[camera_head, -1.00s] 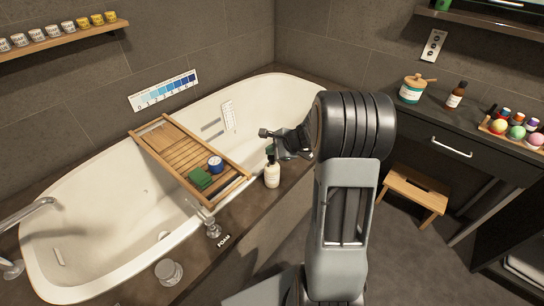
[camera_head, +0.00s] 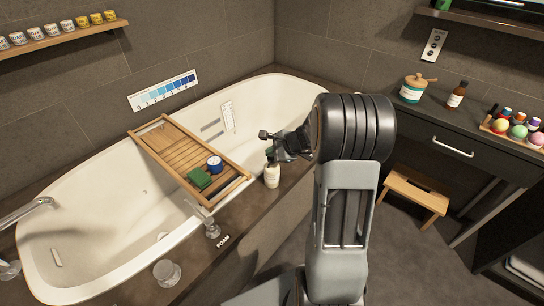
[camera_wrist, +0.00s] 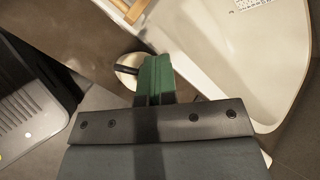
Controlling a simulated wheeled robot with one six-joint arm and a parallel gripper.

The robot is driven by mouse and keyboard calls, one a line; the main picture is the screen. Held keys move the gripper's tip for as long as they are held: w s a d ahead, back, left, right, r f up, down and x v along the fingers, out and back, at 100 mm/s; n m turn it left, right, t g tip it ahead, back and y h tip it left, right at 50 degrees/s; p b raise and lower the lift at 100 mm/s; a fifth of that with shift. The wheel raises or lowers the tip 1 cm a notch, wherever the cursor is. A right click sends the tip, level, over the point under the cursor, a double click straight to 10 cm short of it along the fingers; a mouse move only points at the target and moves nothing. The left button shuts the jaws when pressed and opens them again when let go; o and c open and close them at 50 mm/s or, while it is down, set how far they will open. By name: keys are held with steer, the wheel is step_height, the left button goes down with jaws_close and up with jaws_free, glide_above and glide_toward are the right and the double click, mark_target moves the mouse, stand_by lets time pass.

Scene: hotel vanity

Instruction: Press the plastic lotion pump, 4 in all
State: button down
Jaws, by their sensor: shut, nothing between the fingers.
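The lotion bottle (camera_head: 272,179) is cream-coloured and stands upright on the dark ledge along the tub's near side. My gripper (camera_head: 269,157) is shut and empty, pointing down right at the top of the bottle, and covers most of the pump head in the head view. In the wrist view the bottle (camera_wrist: 127,78) shows from above with its dark nozzle pointing left. The green fingertips (camera_wrist: 154,72) are together over the bottle's right side, next to the nozzle. I cannot tell whether they touch the pump.
A wooden bath tray (camera_head: 165,150) with a green block and a blue-lidded jar spans the white tub (camera_head: 90,215) to the left. A wooden stool (camera_head: 415,190) is at the right.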

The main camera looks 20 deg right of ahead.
steer(key=shift+f, duration=0.1)
stand_by(0.4)
steer(key=shift+r+p, duration=0.9)
steer(key=shift+r, duration=0.2)
steer(key=shift+r, duration=0.1)
steer(key=shift+r+p, duration=1.95)
steer(key=shift+r, duration=0.5)
stand_by(0.4)
step_height(320, 180, up, 5)
steer(key=m+p, duration=0.1)
steer(key=p, duration=1.8)
glide_above(272, 158)
steer(key=shift+s+a+g+y, duration=0.3)
steer(key=shift+a, duration=0.05)
